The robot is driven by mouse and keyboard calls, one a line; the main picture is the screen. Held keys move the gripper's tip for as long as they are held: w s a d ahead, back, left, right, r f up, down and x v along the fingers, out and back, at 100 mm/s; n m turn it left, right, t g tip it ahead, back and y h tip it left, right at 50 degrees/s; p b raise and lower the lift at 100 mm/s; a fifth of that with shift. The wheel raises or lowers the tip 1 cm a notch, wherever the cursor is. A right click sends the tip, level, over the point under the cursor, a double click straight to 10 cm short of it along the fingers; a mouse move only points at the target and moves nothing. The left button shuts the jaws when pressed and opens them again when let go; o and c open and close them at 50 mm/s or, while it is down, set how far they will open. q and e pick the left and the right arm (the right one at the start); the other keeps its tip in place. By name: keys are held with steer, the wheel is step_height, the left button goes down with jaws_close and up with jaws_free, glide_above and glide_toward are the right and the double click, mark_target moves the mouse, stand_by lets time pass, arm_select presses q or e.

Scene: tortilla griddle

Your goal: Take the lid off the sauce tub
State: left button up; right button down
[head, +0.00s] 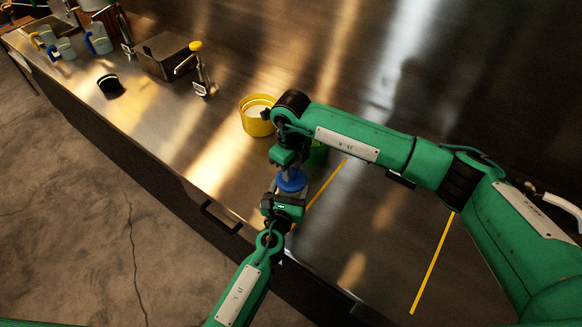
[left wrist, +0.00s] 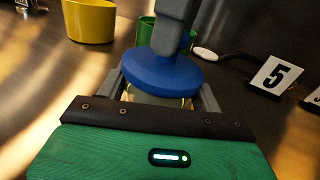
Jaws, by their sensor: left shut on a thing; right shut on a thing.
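The blue lid (head: 292,181) of the sauce tub shows between my two grippers in the head view. In the left wrist view the lid (left wrist: 163,73) sits at the top of a pale tub (left wrist: 150,99), slightly tilted in the picture. I cannot tell whether there is a gap between them. My left gripper (head: 285,201) is shut on the tub, with a finger on each side of it. My right gripper (head: 287,166) comes from above and is shut on the top of the lid. Its fingers hide the grip point.
A yellow container (head: 258,118) and a green container (left wrist: 146,32) stand close behind. A number 5 card (left wrist: 274,76) and a white rounded object (left wrist: 205,54) are at the right. Mugs (head: 98,39), a metal box (head: 165,54) and a dark round object (head: 109,85) stand farther left on the metal counter.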

steer(key=shift+r, duration=0.15)
stand_by(0.5)
steer(key=shift+r, duration=0.95)
steer(key=shift+r, duration=2)
arm_select(q)
steer(key=o, duration=1.4)
steer(key=shift+o, duration=0.2)
